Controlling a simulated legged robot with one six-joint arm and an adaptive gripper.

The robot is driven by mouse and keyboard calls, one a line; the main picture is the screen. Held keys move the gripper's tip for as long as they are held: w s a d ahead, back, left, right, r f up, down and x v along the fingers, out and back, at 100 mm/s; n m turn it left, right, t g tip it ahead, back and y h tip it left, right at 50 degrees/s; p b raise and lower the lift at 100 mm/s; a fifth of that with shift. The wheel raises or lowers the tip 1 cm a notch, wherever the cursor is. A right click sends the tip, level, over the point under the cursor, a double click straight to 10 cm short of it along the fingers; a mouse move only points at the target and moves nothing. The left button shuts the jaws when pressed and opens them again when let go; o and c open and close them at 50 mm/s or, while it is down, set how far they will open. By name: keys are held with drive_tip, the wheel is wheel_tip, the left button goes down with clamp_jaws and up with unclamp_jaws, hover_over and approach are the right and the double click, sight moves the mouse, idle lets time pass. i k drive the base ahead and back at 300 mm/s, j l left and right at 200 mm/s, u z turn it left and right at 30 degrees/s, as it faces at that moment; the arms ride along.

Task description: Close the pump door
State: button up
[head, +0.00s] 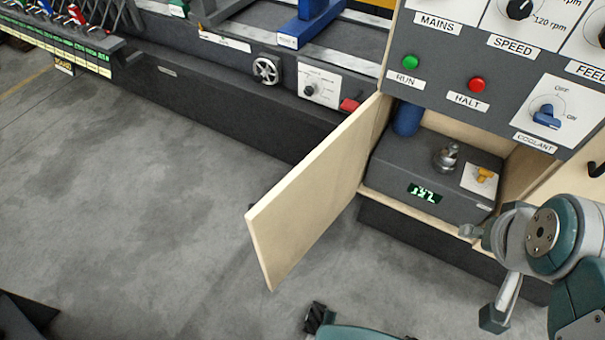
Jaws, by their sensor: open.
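The pump door (318,190) is a pale wooden panel. It stands wide open, swung out from the left side of the cabinet opening, with its free edge towards the lower left. Inside the cabinet, the grey pump box (400,172) shows a green display, a metal fitting and a yellow valve. My gripper (482,275) is at the right, in front of the lower right of the opening. Its fingers are spread and empty, well apart from the door. Part of the cabinet's right side is hidden behind my arm.
Above the opening is a control panel (450,72) with a green button, a red button and a blue coolant knob. The concrete floor (130,190) left of the door is clear.

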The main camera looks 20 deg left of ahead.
sight(285, 224)
drive_tip(key=j+z, duration=0.15)
drive_tip(key=j, duration=0.35)
drive_tip(key=j+z, duration=0.15)
drive_tip(key=j, duration=0.4)
drive_tip(key=j+z, duration=0.2)
drive_tip(key=j, duration=0.3)
drive_tip(key=k+j+z, duration=0.15)
drive_tip(key=j, duration=0.35)
drive_tip(key=j+z, duration=0.15)
drive_tip(key=j, duration=0.35)
drive_tip(key=k+j, duration=0.1)
drive_tip(key=j, duration=0.3)
drive_tip(key=k+j+z, duration=0.1)
drive_tip(key=j, duration=0.3)
drive_tip(key=k+j+z, duration=0.1)
drive_tip(key=j, duration=0.3)
drive_tip(key=k+j, duration=0.2)
drive_tip(key=j, duration=0.15)
